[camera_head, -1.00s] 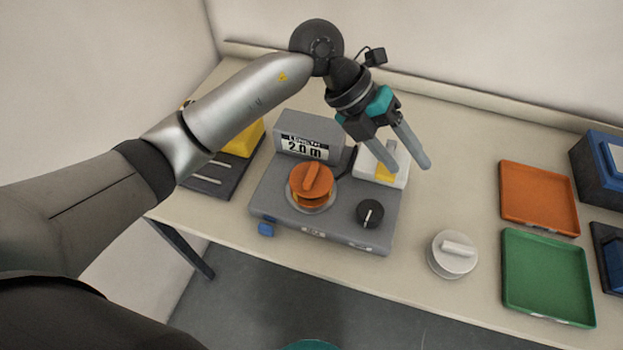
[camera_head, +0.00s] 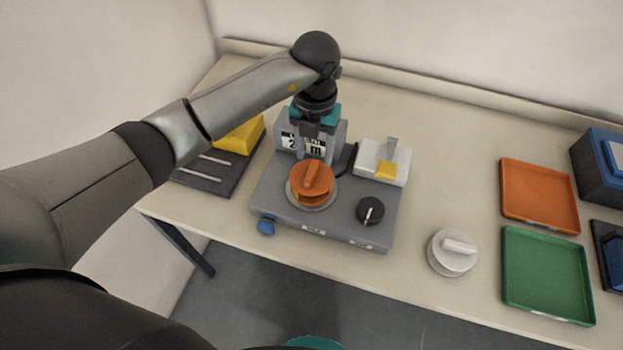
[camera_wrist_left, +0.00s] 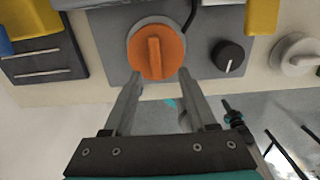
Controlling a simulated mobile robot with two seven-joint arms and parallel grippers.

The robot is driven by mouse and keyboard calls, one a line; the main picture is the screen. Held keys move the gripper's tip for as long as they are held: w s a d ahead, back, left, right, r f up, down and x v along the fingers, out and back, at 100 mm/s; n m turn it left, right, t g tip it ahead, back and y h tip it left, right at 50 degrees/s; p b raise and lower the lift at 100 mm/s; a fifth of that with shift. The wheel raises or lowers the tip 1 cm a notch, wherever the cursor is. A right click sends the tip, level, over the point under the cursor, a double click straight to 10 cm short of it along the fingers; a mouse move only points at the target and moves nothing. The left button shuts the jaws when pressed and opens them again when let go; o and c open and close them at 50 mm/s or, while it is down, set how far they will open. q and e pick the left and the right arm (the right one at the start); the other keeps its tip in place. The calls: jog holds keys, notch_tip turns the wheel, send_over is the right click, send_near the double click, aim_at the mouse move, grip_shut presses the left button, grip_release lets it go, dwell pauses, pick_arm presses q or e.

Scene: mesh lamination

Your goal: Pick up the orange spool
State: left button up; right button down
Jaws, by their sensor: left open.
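The orange spool (camera_head: 312,181) sits on a round grey seat on top of the grey machine (camera_head: 278,203), its raised bar handle upward. It also shows in the left wrist view (camera_wrist_left: 157,52), just beyond the fingertips. My left gripper (camera_head: 314,152) is above and behind the spool in the head view, in front of the machine's display. In the left wrist view its two fingers (camera_wrist_left: 163,80) are apart with nothing between them, pointing toward the spool's near edge. My right gripper is not in view.
A black knob (camera_head: 370,211) and a white block with a yellow part (camera_head: 381,163) are on the machine's right. A white spool (camera_head: 452,253) stands on the table. Orange (camera_head: 539,196) and green (camera_head: 547,276) trays lie to the right. A yellow block (camera_head: 241,137) is at left.

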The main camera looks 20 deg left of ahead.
aim_at(311, 172)
pick_arm(q)
jog(key=shift+a+f, duration=0.2)
jog(key=shift+f, duration=1.35)
jog(key=shift+a+f, duration=0.15)
jog(key=shift+f, duration=1.4)
jog(key=shift+c, duration=0.2)
grip_shut()
